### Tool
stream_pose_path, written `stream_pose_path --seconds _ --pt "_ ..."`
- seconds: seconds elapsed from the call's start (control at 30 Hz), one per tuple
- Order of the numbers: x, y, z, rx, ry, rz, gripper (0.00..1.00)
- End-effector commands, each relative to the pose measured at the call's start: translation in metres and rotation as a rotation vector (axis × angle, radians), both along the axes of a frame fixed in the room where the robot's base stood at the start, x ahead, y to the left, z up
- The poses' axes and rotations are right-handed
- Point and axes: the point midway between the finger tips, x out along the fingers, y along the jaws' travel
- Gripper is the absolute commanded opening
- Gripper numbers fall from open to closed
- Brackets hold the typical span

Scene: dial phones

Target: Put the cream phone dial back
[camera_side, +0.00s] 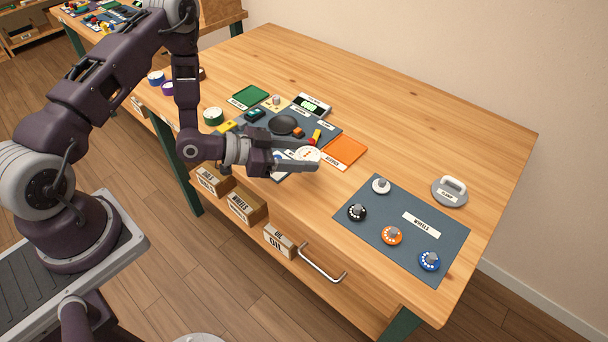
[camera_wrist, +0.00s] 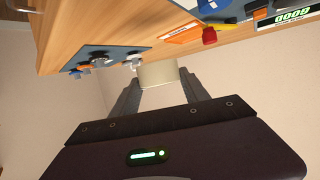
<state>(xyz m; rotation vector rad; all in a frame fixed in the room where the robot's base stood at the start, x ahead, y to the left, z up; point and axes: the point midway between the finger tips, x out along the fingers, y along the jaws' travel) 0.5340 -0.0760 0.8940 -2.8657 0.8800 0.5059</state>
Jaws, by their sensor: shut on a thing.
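My gripper (camera_side: 305,160) is shut on the cream phone dial (camera_side: 307,153), a short round cream piece with small marks on its top face. It is held above the front part of the table, left of the wheels mat. In the wrist view the cream phone dial (camera_wrist: 160,73) shows as a plain cream cylinder between the two fingers. The dark blue-grey wheels mat (camera_side: 395,245) carries a white wheel (camera_side: 381,186), a black wheel (camera_side: 356,212), an orange wheel (camera_side: 391,235) and a blue wheel (camera_side: 429,261), each with a grey knob.
The table's back right is clear.

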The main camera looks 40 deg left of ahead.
Motion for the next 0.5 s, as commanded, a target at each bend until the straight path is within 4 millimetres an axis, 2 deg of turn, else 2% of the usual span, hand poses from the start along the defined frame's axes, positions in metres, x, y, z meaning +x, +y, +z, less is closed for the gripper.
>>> stream_pose_path --seconds 0.3,0.5 --pt "0.0 0.0 -0.057 0.0 0.001 0.002 0.0" --pt "0.001 0.001 -0.059 0.001 -0.003 0.003 0.0"
